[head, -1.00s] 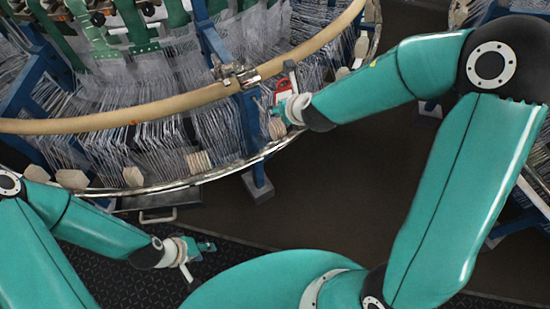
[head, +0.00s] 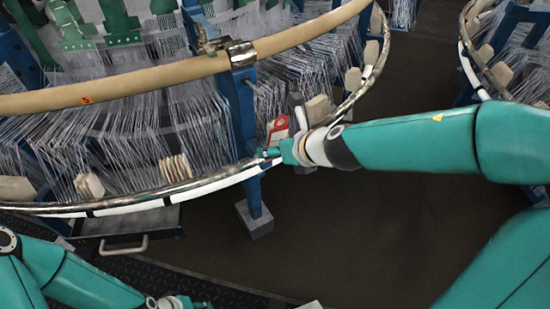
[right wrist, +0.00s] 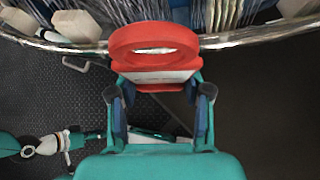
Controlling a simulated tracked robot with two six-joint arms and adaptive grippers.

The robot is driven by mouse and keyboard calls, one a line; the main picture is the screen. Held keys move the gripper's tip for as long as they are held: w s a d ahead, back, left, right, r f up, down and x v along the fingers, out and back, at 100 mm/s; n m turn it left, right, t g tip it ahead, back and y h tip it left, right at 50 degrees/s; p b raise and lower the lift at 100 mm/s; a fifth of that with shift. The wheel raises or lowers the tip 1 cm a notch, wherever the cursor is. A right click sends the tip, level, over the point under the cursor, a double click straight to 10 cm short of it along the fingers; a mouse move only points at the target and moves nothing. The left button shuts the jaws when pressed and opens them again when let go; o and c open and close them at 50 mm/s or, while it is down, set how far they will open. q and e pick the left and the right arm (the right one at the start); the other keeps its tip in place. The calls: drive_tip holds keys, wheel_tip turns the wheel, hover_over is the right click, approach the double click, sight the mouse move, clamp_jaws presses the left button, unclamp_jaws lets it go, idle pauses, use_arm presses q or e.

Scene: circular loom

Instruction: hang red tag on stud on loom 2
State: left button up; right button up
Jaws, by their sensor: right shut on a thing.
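The red tag (right wrist: 153,42) has a round ring and a flat lower part with a pale face. It shows in the head view (head: 278,127) in front of the loom. My right gripper (right wrist: 156,84) is shut on the tag's lower part, with the ring pointing away from the palm toward the loom rim. In the head view my right gripper (head: 272,153) is close to the metal rim of the loom (head: 215,178), right of a blue post. I cannot make out the stud. My left gripper (head: 183,302) is at the bottom edge, partly cut off.
The blue post (head: 250,190) stands at the rim on a grey foot. A tan hoop (head: 130,85) runs above dense pale threads. A grey box with a handle (head: 125,240) hangs below the rim at left. Another loom (head: 490,70) is at upper right. Dark floor lies between.

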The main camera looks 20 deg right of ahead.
drive_tip(key=shift+w+a+r, duration=0.1)
drive_tip(key=shift+w, duration=0.25)
drive_tip(key=shift+w+a+p, duration=0.2)
drive_tip(key=shift+w+p, duration=0.15)
drive_tip(key=shift+w, duration=0.6)
drive_tip(key=shift+w+a+p, duration=0.15)
drive_tip(key=shift+w+p, duration=0.2)
drive_tip(key=shift+w, duration=0.6)
drive_tip(key=shift+w+a+p, duration=0.2)
drive_tip(key=shift+w+p, duration=0.15)
drive_tip(key=shift+w, duration=0.7)
drive_tip(key=shift+r, duration=0.25)
drive_tip(key=shift+w+p, duration=0.15)
drive_tip(key=shift+p, duration=0.15)
drive_tip(key=shift+w+a+p, duration=0.2)
drive_tip(key=shift+w+p, duration=0.1)
drive_tip(key=shift+w, duration=0.45)
drive_tip(key=shift+w, duration=0.25)
drive_tip(key=shift+f, duration=0.25)
